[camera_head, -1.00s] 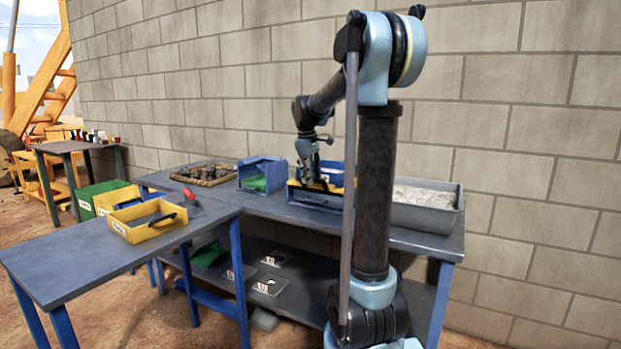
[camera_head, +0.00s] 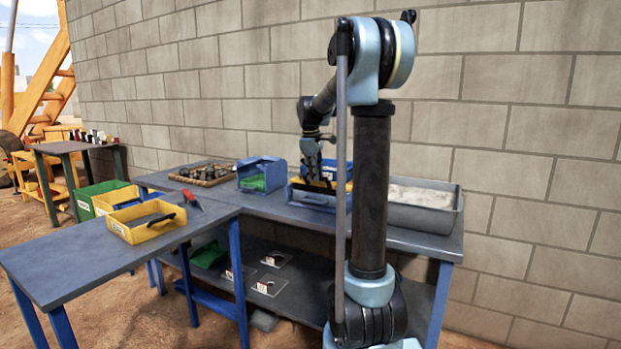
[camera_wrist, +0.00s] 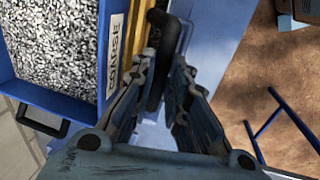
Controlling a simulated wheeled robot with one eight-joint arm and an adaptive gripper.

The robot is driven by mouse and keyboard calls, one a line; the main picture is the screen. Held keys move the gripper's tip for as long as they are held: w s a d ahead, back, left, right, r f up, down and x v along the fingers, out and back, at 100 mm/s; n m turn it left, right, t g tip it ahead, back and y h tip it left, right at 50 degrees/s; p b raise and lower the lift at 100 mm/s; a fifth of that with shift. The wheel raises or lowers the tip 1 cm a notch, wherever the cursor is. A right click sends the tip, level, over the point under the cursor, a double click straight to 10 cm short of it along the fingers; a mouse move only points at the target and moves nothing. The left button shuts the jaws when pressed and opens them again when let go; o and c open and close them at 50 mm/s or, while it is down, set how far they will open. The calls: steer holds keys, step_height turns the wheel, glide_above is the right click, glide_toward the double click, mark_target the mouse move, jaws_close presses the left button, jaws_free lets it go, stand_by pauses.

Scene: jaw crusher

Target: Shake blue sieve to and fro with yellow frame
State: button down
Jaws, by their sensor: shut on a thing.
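The blue sieve (camera_wrist: 45,92) is full of grey gravel in the wrist view, with a "COARSE" label on its side and a black handle at its lower end. The yellow frame (camera_wrist: 129,42) shows as a strip beside its labelled wall. My gripper (camera_wrist: 166,72) is shut on a black handle (camera_wrist: 157,58) next to the yellow strip; which part this handle belongs to I cannot tell. In the head view my gripper (camera_head: 312,178) is low over the yellow frame (camera_head: 322,186) and the blue body on the back bench. My arm partly hides them.
A grey trough of pale material (camera_head: 425,212) stands right of the sieve. A blue bin (camera_head: 262,184) and a tray of dark rocks (camera_head: 202,182) stand left. The front bench (camera_head: 85,262) holds a yellow bin (camera_head: 150,232). A brick wall stands behind.

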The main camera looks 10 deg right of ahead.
steer(key=shift+w+d, duration=0.6)
steer(key=shift+w, duration=0.25)
steer(key=c, duration=1.6)
jaws_free()
steer(key=shift+o, duration=0.2)
steer(key=shift+r, duration=0.1)
step_height(320, 180, up, 12)
steer(key=s+a, duration=0.1)
steer(key=s, duration=0.1)
steer(key=shift+a+f, duration=0.2)
steer(key=shift+f, duration=0.05)
steer(key=shift+w, duration=0.1)
